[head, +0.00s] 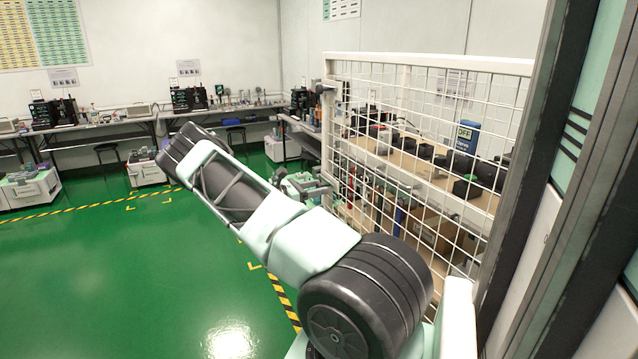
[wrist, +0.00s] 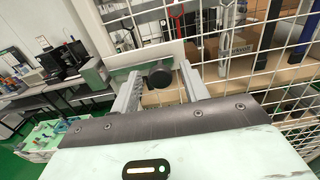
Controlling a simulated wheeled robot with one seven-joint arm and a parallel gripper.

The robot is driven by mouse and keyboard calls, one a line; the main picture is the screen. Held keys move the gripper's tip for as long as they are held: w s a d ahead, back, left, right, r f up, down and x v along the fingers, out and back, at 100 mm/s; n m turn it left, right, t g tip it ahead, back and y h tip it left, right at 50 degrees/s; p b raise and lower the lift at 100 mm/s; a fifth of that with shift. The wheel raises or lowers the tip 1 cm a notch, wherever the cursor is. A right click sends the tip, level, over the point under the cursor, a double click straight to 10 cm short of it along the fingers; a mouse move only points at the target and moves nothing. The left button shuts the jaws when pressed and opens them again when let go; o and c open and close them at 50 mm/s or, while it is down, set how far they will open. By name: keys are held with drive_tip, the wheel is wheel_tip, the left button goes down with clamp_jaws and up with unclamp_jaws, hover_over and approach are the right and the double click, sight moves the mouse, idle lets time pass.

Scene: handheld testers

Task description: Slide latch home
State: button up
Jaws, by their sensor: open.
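In the wrist view, a dark round knob (wrist: 160,78), apparently the latch's handle, shows between the two fingers of my gripper (wrist: 159,73). The fingers are apart, one on each side of the knob. Whether either finger touches it I cannot tell. A pale bar (wrist: 150,54) of the mesh gate's frame runs behind the knob.
Shelves (head: 470,195) with handheld tools stand behind the mesh. Workbenches (head: 130,117) with equipment line the far walls. The green floor (head: 120,270) to the left is open, with yellow-black tape. A dark frame post (head: 540,150) stands close on the right.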

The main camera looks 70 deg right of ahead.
sight(322, 178)
drive_tip(key=shift+s+d, duration=0.45)
drive_tip(key=shift+d, duration=0.05)
clamp_jaws()
drive_tip(key=shift+w+d+f+b, duration=0.15)
drive_tip(key=shift+w+d+b, duration=0.05)
drive_tip(key=shift+b, duration=0.1)
drive_tip(key=w+d+b, duration=0.1)
drive_tip(key=w, duration=0.1)
drive_tip(key=w+d+b, duration=0.1)
drive_tip(key=d+b, duration=0.1)
drive_tip(key=shift+w+r, duration=0.2)
drive_tip(key=shift+w, duration=0.15)
unclamp_jaws()
drive_tip(key=shift+w+d, duration=0.1)
drive_tip(key=shift+d, duration=0.05)
